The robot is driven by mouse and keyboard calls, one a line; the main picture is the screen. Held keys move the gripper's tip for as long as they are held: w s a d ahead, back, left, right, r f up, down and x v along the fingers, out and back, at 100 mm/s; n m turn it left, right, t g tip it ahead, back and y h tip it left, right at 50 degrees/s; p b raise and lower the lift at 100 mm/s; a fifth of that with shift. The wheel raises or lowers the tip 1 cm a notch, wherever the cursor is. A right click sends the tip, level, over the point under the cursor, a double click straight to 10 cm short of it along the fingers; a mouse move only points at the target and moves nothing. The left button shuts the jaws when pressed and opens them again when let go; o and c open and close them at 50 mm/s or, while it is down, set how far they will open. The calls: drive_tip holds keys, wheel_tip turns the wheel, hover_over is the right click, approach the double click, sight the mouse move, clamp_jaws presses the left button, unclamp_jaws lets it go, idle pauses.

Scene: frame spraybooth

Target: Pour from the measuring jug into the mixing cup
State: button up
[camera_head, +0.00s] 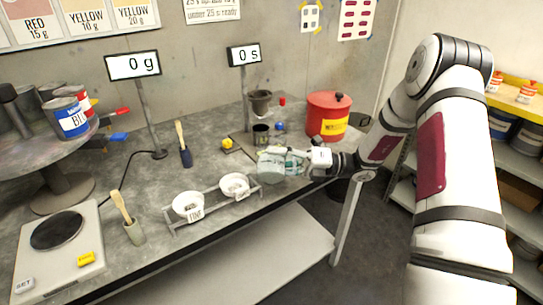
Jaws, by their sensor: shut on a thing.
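A pale, see-through greenish jug (270,167), which looks like the measuring jug, is at the front edge of the bench, right of the middle. My gripper (291,162) reaches in from the right and is shut on its right side. The jug looks roughly upright; whether it touches the bench, and how full it is, I cannot tell. A small dark cup (261,140) stands just behind it, under a funnel on a stand (260,100). A grey cup with a wooden stick (134,233) stands at the front left. I cannot tell which is the mixing cup.
A rack with two white bowls (213,203) stands left of the jug. A red can (327,116) stands behind my gripper. A scale (58,243) and a round stand with paint tins (40,135) are at left. A dark blue brush pot (185,157) stands mid-bench.

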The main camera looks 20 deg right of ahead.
drive_tip(key=shift+f+n, duration=0.1)
drive_tip(key=shift+n, duration=0.5)
drive_tip(key=n, duration=0.3)
drive_tip(key=shift+f+n+g+b, duration=0.3)
drive_tip(key=shift+n+b, duration=0.05)
drive_tip(key=shift+n, duration=0.05)
drive_tip(key=n, duration=0.1)
drive_tip(key=s+n, duration=0.1)
drive_tip(key=n, duration=0.1)
drive_tip(key=shift+a+n+g+p, duration=0.15)
drive_tip(key=shift+n+g+p, duration=0.15)
drive_tip(key=shift+g+p, duration=0.1)
